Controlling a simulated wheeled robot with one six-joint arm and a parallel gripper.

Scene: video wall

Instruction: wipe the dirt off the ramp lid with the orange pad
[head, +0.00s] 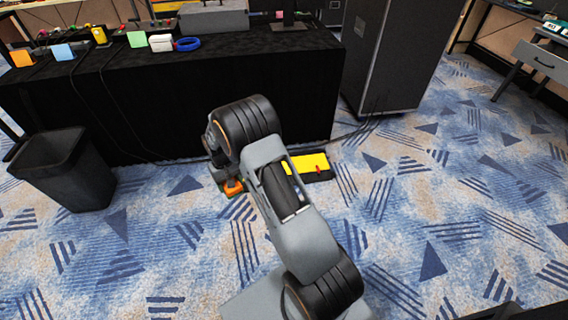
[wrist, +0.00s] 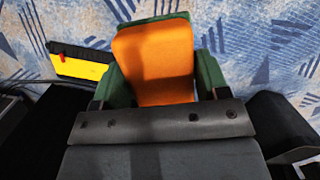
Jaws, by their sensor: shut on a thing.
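My gripper (wrist: 158,80) has green fingers and is shut on the orange pad (wrist: 155,60), which fills the space between them in the wrist view. In the head view the orange pad (head: 233,187) shows just below my arm, above the carpet, and most of my gripper is hidden behind the arm. The yellow ramp lid (head: 307,163) lies on a low black ramp on the floor, right of the pad and apart from it. It also shows at the left in the wrist view (wrist: 82,68). A small red part is on it. I cannot make out dirt on the lid.
A table with a black cloth (head: 200,100) stands just behind, with small items on top. A black bin (head: 65,170) is at left and a tall black case (head: 392,55) at back right. Dark cables run along the floor. Patterned blue carpet is clear at right.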

